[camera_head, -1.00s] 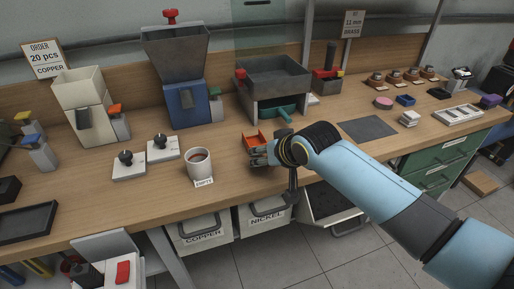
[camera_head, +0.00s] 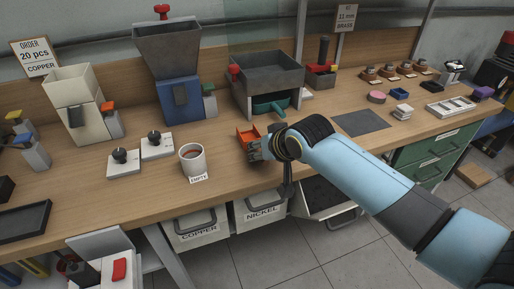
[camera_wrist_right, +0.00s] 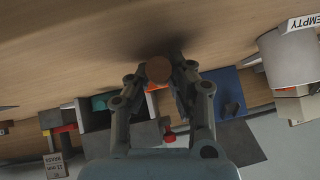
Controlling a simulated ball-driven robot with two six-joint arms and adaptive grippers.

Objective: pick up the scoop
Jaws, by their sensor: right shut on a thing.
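The orange scoop (camera_head: 247,134) is just past my right gripper (camera_head: 258,150) over the bench, near its front edge. My right gripper is shut on the scoop's handle. In the right wrist view, the round brown end of the scoop's handle (camera_wrist_right: 158,69) sits between the fingertips of my right gripper (camera_wrist_right: 160,76), with a bit of orange behind it. The arm and fingers hide most of the handle in the head view. I cannot tell whether the scoop touches the bench. My left gripper is not in view.
A dark mat (camera_head: 361,122) lies to the right. Bare bench surrounds the scoop.

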